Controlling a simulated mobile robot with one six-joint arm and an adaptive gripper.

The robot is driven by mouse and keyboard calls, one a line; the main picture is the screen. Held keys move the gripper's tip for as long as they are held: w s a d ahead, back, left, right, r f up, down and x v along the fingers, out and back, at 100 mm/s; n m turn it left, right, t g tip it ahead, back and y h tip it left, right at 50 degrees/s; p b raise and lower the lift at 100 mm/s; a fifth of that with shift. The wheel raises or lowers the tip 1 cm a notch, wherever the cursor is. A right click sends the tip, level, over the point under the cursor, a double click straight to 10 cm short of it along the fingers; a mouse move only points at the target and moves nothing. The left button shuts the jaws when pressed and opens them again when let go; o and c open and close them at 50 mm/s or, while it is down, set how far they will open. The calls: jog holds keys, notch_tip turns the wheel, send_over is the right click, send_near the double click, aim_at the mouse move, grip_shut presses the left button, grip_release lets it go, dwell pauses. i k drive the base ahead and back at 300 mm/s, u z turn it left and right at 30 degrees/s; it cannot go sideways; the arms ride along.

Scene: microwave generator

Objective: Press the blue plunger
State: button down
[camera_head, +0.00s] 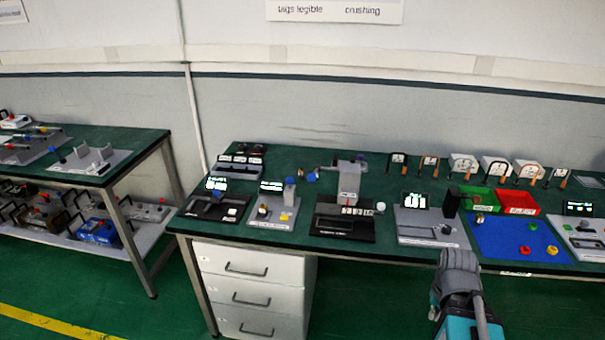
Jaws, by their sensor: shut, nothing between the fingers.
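I cannot tell for sure which part is the blue plunger. Small blue parts show on several devices on the green bench (330,262). A blue cap (360,158) sits on top of the upright grey block of the middle device (349,186). A blue ball (312,176) shows left of that block. A blue top (290,180) is on the small post of the grey device to the left. A blue knob (217,195) is on the leftmost device. My gripper (452,254) is shut and empty at the bench's front edge, right of these blue parts.
A blue mat (490,240), green tray (479,198) and red tray (517,202) are to the right. White drawers (252,262) stand below the bench. Another bench (125,147) is at left.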

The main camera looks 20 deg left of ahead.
aim_at(289, 180)
jog(key=z, duration=0.7)
jog(key=k, duration=0.85)
jog(key=u, duration=1.05)
jog(key=i, duration=0.85)
jog(key=u, duration=0.05)
